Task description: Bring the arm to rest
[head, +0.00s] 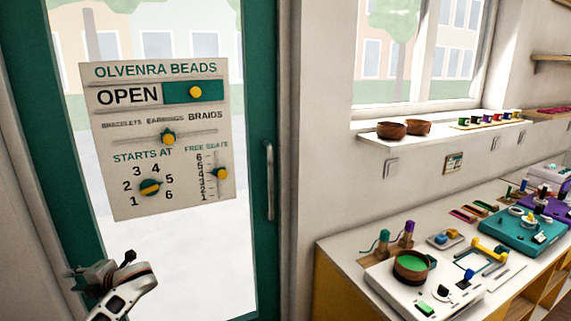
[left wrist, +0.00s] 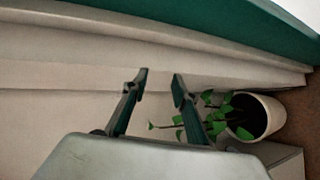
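My left gripper (head: 103,262) is at the lower left of the head view, below the sign board and in front of the glass door. In the left wrist view its two fingers (left wrist: 160,82) stand apart with nothing between them, so it is open and empty. The white board (head: 185,125) reads "OLVENRA BEADS" and "OPEN". Its yellow and teal knobs are a top slider (head: 196,92), a middle slider (head: 168,138) under "EARRINGS", a dial (head: 150,187) and a vertical slider (head: 220,173). The gripper is apart from the board. My right gripper is not in view.
The green door frame (head: 265,100) has a long handle (head: 270,180). A white worktop (head: 335,245) with bead boards stands at the right. Wooden bowls (head: 391,131) sit on a ledge. A potted plant (left wrist: 255,116) is near the left gripper's fingers in the left wrist view.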

